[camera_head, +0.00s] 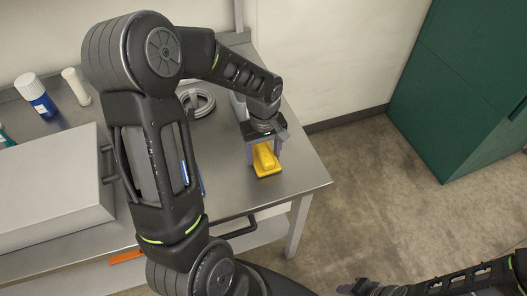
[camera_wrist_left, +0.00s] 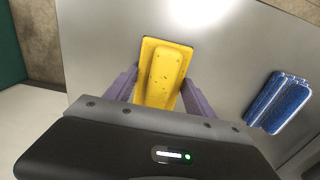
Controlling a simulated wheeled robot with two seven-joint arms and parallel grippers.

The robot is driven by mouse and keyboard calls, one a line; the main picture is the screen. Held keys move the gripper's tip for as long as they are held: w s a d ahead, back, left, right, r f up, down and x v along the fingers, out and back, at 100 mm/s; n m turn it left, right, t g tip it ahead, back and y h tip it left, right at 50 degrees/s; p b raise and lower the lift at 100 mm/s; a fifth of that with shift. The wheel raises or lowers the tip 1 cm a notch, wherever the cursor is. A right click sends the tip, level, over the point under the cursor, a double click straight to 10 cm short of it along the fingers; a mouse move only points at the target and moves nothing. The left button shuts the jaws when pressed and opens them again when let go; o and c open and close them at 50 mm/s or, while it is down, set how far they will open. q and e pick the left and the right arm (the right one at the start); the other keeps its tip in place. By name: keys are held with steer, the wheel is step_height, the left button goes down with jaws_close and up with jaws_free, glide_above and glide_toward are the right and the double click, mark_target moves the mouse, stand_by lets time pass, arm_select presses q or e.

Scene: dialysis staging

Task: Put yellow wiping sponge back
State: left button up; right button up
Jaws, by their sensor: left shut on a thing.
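The yellow wiping sponge (camera_head: 264,156) is at the right end of the steel table, over a flat yellow base (camera_head: 268,171). In the left wrist view the sponge (camera_wrist_left: 163,78) is a speckled yellow block, with the wider yellow base (camera_wrist_left: 148,52) showing around it. My left gripper (camera_head: 264,152) reaches down from above and is shut on the sponge, a purple finger on each side. I cannot tell whether the sponge touches the base. My right gripper (camera_head: 362,288) is low at the bottom edge of the head view, away from the table; its jaw opening is unclear.
Blue sponges or pads (camera_wrist_left: 280,102) lie to the right in the wrist view. A coiled tube (camera_head: 200,103), a blue-labelled bottle (camera_head: 36,95), a white cylinder (camera_head: 76,87) and a large grey box (camera_head: 48,185) are on the steel table (camera_head: 305,178). A green cabinet (camera_head: 463,90) stands right.

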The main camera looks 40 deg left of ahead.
mark_target(264, 150)
arm_select(q)
steer(key=shift+f, duration=0.15)
steer(key=o, duration=1.3)
step_height(264, 150, up, 12)
steer(key=shift+r, duration=0.2)
